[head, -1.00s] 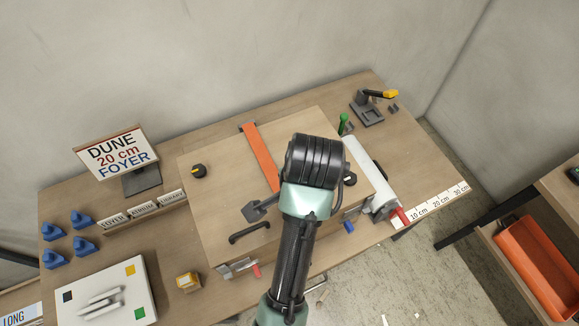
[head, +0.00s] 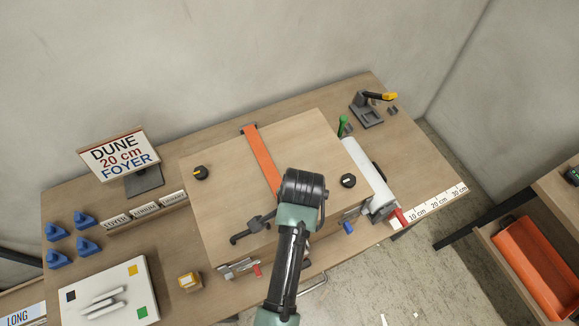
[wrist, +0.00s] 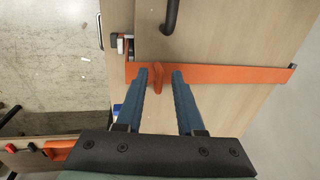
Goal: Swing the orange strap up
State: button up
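The orange strap (head: 262,160) lies across the wooden box's top (head: 220,190) in the head view, running from the back edge toward the near edge. My arm hides its near end there. In the wrist view the strap (wrist: 230,74) runs sideways across the wood, with a raised orange tab (wrist: 158,78) near its left end. My gripper (wrist: 159,74) is open, its two blue fingertips on either side of the tab with gaps visible. Whether the fingertips touch the strap cannot be told. The fingers are hidden in the head view.
A dark bar handle (wrist: 171,14) stands close to the strap. Two black knobs (head: 200,173) (head: 348,180) sit on the box.

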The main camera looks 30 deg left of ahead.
grip_shut()
dwell(1.2)
